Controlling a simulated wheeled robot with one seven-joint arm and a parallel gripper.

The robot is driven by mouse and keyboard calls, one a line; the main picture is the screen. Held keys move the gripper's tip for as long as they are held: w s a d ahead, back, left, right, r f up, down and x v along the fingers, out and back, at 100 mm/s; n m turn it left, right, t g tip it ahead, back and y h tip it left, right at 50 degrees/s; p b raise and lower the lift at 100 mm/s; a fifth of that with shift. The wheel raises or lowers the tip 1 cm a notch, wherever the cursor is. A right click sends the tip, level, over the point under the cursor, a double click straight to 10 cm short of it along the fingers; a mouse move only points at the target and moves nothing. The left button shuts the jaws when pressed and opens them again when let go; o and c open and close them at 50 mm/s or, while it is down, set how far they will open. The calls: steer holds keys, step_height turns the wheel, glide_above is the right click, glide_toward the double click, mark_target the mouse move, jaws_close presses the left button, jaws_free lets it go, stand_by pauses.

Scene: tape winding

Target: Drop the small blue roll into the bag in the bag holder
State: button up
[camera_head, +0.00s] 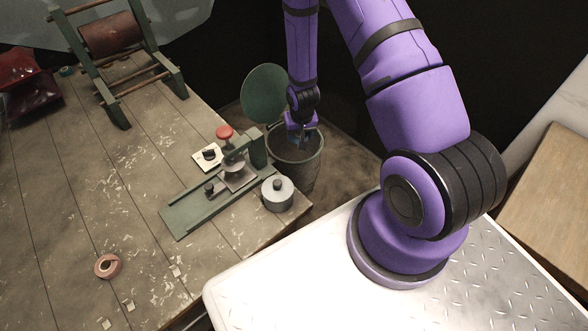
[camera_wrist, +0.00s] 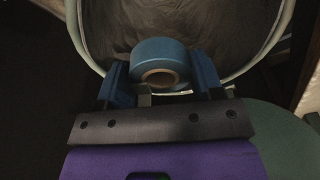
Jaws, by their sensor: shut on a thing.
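My gripper (camera_wrist: 161,76) is shut on the small blue roll (camera_wrist: 160,51), with one blue finger on each side of it. The roll's brown core faces the wrist camera. In the wrist view, the roll lies over the mouth of the bag holder, whose pale rim (camera_wrist: 73,32) curves around a dark, wrinkled bag (camera_wrist: 210,22). In the head view, my gripper (camera_head: 301,132) points down at the mouth of the dark bag holder (camera_head: 296,178), beyond the table's edge. The roll is hard to make out there. Its exact height against the rim cannot be told.
A round green lid (camera_head: 264,94) stands open behind the bag holder. A green press (camera_head: 222,188) and a grey lidded pot (camera_head: 278,192) sit near the wooden table's edge. A pinkish tape roll (camera_head: 108,266) lies at the front left. A winding frame (camera_head: 112,45) stands at the back.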

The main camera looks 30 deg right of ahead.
steer(key=o, duration=1)
step_height(320, 180, up, 11)
steer(key=s, duration=0.1)
steer(key=shift+s+a+f, duration=0.2)
steer(key=shift+s+a, duration=0.05)
steer(key=shift+s, duration=0.05)
steer(key=shift+r, duration=0.1)
